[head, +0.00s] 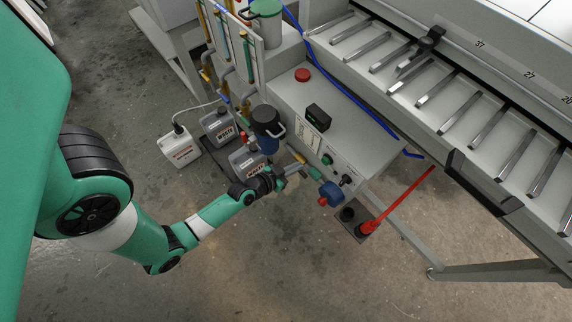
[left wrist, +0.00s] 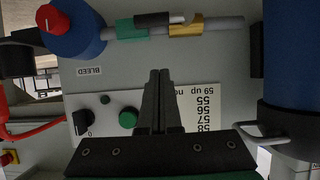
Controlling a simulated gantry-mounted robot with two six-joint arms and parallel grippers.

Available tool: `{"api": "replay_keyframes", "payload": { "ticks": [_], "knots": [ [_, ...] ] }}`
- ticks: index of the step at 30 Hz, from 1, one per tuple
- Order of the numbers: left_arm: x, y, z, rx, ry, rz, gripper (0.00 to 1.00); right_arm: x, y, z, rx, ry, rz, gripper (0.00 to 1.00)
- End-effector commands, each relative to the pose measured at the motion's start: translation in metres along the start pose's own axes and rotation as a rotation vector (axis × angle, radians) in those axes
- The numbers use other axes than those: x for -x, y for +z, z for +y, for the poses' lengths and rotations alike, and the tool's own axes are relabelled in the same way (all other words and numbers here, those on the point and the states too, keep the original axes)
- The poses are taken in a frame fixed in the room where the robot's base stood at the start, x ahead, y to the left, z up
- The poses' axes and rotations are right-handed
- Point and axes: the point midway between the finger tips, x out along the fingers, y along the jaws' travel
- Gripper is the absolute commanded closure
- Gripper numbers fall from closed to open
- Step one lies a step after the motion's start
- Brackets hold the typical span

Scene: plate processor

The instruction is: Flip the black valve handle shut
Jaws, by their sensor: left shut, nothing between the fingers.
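The valve sits on a grey pipe on the front of a grey cabinet. In the left wrist view, the black valve handle (left wrist: 155,19) lies roughly in line with the pipe, between a green fitting (left wrist: 131,30) and a brass body (left wrist: 186,27). In the head view the pipe (head: 313,171) is small, and the handle cannot be made out clearly. My left gripper (head: 287,174) is in front of the cabinet beside the pipe. In the left wrist view its fingers (left wrist: 160,72) are together and empty, with their tips below the handle in the picture. My right gripper is not in view.
A blue regulator with a red knob (left wrist: 48,17) sits at the pipe's left end in the left wrist view. A blue filter housing (left wrist: 292,70) stands on the right. A control panel with a black selector (left wrist: 86,121) and green button (left wrist: 128,118) is close by. Waste jugs (head: 217,127) stand left of the cabinet.

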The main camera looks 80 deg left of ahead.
Motion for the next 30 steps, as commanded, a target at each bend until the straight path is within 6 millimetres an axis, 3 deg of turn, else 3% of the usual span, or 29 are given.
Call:
{"api": "replay_keyframes", "payload": {
  "ticks": [3, 4, 7, 12, 30],
  "knots": [
    [-0.028, 0.002, 0.000, 0.000, 0.001, 0.003, 1.00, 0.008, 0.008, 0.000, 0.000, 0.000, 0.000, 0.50],
    [-0.030, 0.015, 0.000, 0.001, 0.001, -0.002, 1.00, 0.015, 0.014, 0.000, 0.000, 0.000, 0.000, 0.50],
    [-0.032, 0.031, 0.000, 0.001, 0.000, -0.002, 1.00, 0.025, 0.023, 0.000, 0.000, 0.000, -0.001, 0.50],
    [-0.033, 0.040, 0.000, 0.001, -0.001, -0.001, 1.00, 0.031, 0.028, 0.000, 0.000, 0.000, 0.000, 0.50],
    [-0.029, 0.038, -0.006, -0.014, -0.024, -0.002, 1.00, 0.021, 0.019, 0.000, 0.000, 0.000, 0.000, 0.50]
  ]
}}
